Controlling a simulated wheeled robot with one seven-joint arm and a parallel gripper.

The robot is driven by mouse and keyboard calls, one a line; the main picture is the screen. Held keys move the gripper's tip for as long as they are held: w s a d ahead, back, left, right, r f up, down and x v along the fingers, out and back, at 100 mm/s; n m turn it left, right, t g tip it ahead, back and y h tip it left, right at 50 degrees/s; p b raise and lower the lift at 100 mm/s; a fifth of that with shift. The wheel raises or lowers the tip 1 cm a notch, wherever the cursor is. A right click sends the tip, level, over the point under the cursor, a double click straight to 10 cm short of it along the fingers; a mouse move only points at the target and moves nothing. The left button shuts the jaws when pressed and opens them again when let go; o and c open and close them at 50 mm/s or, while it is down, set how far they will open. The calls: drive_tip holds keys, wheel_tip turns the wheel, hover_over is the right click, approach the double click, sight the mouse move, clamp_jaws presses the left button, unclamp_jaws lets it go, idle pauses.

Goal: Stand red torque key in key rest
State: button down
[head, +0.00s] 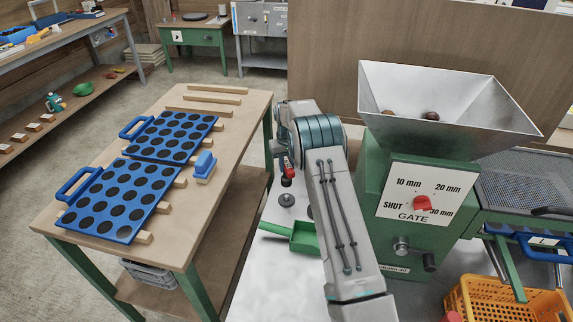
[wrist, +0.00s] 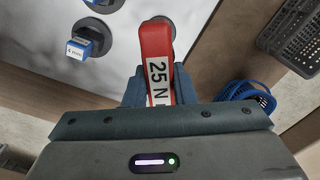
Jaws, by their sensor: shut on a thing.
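The red torque key (wrist: 156,45) carries a white "25 N" label and sits between the fingers of my gripper (wrist: 159,88), which is shut on it. In the wrist view its far end overlaps a dark round rest (wrist: 178,20); I cannot tell whether it is seated there or in front of it. In the head view the red key (head: 289,171) shows as a small red piece beside my arm, above the white bench top.
A blue key marked "4 mm" (wrist: 79,47) stands in another dark round rest (wrist: 97,37). The green hopper machine (head: 415,215) stands close on the right. A wooden table (head: 215,145) with blue hole trays (head: 110,200) is on the left.

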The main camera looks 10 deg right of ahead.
sight(287, 180)
drive_tip(key=shift+f+b, duration=1.5)
drive_tip(key=shift+f, duration=1.3)
drive_tip(key=shift+f, duration=0.15)
drive_tip(key=shift+f+b, duration=1.1)
drive_tip(key=shift+f, duration=0.3)
drive_tip(key=c, duration=1.1)
unclamp_jaws()
drive_tip(key=shift+r, duration=0.1)
drive_tip(key=shift+r, duration=0.1)
